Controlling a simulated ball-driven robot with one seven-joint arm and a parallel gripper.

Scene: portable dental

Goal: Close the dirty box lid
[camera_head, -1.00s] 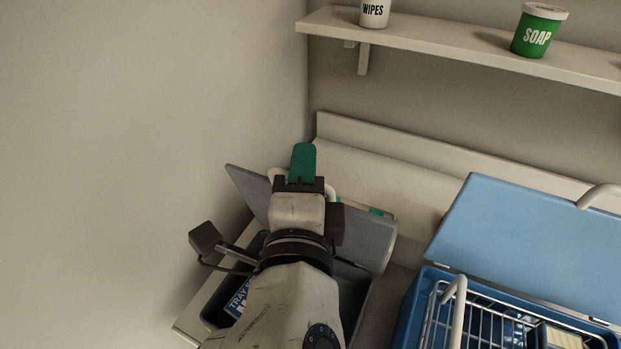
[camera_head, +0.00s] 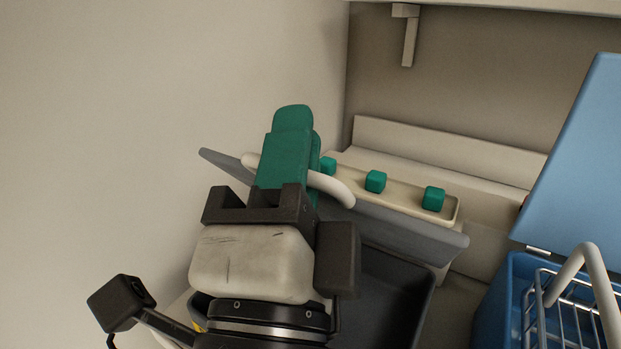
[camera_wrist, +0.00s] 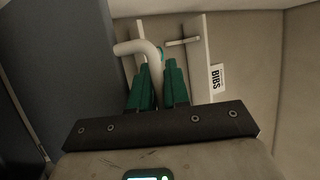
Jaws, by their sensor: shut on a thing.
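A dark grey box (camera_head: 395,285) stands at lower middle in the head view, partly hidden behind my arm. Its grey lid (camera_head: 405,232) is raised and tilted above the box opening. A cream curved handle (camera_head: 333,188) is on the lid. My gripper (camera_head: 290,128), with green fingers, is shut on this handle. In the wrist view, the gripper (camera_wrist: 158,80) has its two fingers around the lower part of the handle (camera_wrist: 137,47), and the lid (camera_wrist: 60,60) fills the left side. No label saying dirty is readable.
A blue box (camera_head: 500,300) with a raised light blue lid (camera_head: 580,150) and a white wire basket (camera_head: 570,315) stands at right. Behind the grey lid lies a cream tray (camera_head: 405,193) with several green cubes. A wall closes off the left. A shelf runs above.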

